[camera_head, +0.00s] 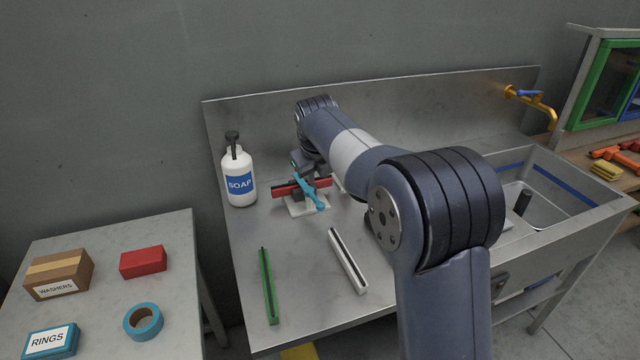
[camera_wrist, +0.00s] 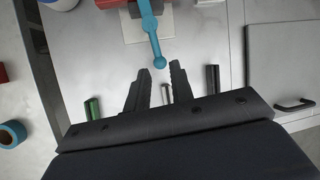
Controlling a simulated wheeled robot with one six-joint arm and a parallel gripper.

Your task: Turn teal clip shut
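The teal clip (camera_head: 309,193) is a slim lever with rounded ends. It lies slantwise across a red bar (camera_head: 287,189) on a pale base plate (camera_head: 297,209) on the metal counter. In the wrist view the clip (camera_wrist: 151,30) points down toward my gripper (camera_wrist: 160,68), its round end just ahead of the gap between the fingertips. The two dark fingers are apart with nothing held between them. In the head view my arm hides most of the gripper and part of the bar.
A soap bottle (camera_head: 240,175) stands left of the clip. A green channel (camera_head: 268,285) and a white channel (camera_head: 347,260) lie on the counter in front. A sink (camera_head: 545,190) with a yellow tap (camera_head: 530,100) is at right. A side table (camera_head: 110,290) holds boxes and tape.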

